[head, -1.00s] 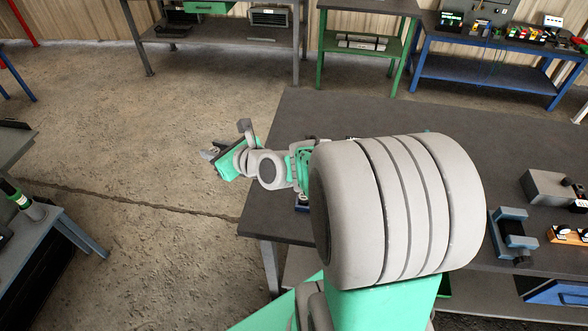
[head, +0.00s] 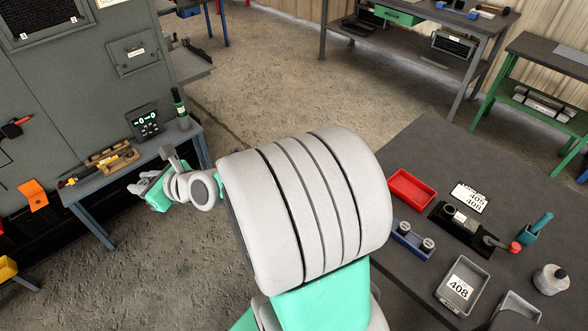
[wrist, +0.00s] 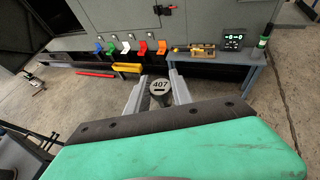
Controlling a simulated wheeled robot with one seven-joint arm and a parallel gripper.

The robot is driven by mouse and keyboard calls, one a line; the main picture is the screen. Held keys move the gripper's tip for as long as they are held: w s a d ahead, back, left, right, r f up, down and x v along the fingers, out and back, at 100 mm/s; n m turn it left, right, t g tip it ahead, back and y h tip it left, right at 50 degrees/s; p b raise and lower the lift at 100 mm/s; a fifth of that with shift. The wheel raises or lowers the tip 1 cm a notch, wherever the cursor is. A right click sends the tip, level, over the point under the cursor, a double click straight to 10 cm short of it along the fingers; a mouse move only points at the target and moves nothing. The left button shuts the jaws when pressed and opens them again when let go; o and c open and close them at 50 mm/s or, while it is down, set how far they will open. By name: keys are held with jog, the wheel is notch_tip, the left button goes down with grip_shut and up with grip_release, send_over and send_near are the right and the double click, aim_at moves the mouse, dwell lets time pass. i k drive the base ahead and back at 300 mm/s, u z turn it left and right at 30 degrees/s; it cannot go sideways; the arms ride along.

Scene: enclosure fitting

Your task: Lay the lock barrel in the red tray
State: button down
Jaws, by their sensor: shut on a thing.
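My gripper (wrist: 158,92) is shut on a short dark cylinder with a pale top marked 407, the lock barrel (wrist: 160,86), in the wrist view. In the head view my gripper (head: 138,188) is at the left, out over the floor near a bench; the barrel is too small to make out there. The red tray (head: 411,189) lies on the dark table at the right of the head view, looks empty, and is well apart from my gripper. It is not in the wrist view.
The table (head: 400,290) also holds a blue block with two round pieces (head: 412,240), a black fixture (head: 465,228) and a grey tray marked 408 (head: 463,286). A grey cabinet (head: 70,60) and small bench (head: 80,190) stand left. Open floor lies between.

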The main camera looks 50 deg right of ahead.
aim_at(410, 191)
jog(key=u, duration=0.05)
jog(key=i, duration=1.1)
jog(key=z, duration=2.75)
